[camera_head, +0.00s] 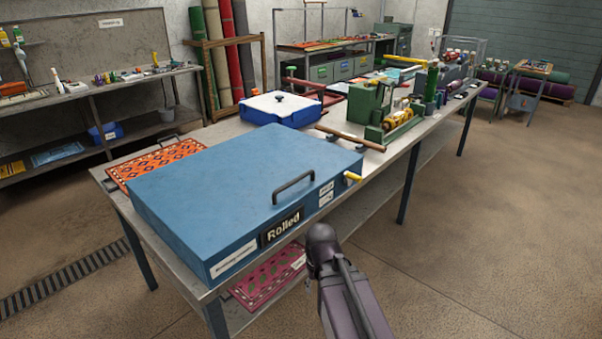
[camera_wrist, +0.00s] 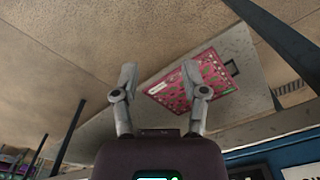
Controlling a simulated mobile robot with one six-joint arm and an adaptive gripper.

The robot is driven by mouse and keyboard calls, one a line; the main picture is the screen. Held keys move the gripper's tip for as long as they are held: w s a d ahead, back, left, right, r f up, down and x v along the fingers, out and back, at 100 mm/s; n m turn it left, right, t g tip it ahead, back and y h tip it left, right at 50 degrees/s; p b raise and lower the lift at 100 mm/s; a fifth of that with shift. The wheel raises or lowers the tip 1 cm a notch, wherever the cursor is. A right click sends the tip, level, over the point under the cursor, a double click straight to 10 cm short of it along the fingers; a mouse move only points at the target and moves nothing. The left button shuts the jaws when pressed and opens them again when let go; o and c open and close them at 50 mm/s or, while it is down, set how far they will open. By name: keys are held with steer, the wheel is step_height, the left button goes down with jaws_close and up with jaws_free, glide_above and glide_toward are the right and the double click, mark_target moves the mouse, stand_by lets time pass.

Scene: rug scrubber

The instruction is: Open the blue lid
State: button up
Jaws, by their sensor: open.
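The blue lid (camera_head: 235,175) is the broad flat top of a large blue box on the near end of the workbench, and it lies flat and closed. A dark bar handle (camera_head: 293,187) is on it near its front edge. The box front (camera_head: 270,235) has a "Rolled" label and a yellow-tipped piece at its right end. In the wrist view, my gripper (camera_wrist: 160,67) is open with nothing between its fingers. A strip of the blue box (camera_wrist: 285,150) shows at lower right there. In the head view, my arm is in front of the bench; the fingers are not visible.
The workbench (camera_head: 345,152) also carries a white-topped blue box (camera_head: 281,108) and a green machine (camera_head: 372,105) behind the lid. A patterned red rug (camera_head: 268,280) lies on the lower shelf. Open floor (camera_head: 500,220) lies to the right.

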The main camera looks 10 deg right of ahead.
mark_target(299, 177)
steer(key=w+d+r+m+t+p, duration=0.1)
steer(key=w+r+m+p, duration=0.4)
steer(key=w+r+p, duration=0.8)
steer(key=w+d+r+m+y+p, duration=0.1)
steer(key=w+r+m+p, duration=0.4)
steer(key=w+r+p, duration=0.8)
step_height(299, 177, up, 6)
steer(key=p, duration=0.5)
steer(key=shift+w+d+r+t, duration=0.15)
steer(key=shift+w+r+t, duration=0.1)
steer(key=shift+t, duration=0.15)
steer(key=shift+f, duration=0.25)
steer(key=f+b, duration=0.4)
steer(key=w+a+f+b, duration=0.1)
steer(key=f+b, duration=0.3)
steer(key=b, duration=0.1)
steer(key=w+f+b, duration=0.1)
steer(key=f+b, duration=0.3)
steer(key=f, duration=0.1)
steer(key=shift+w+a+f, duration=0.1)
steer(key=shift+a, duration=0.2)
jaws_close()
steer(key=shift+d, duration=0.1)
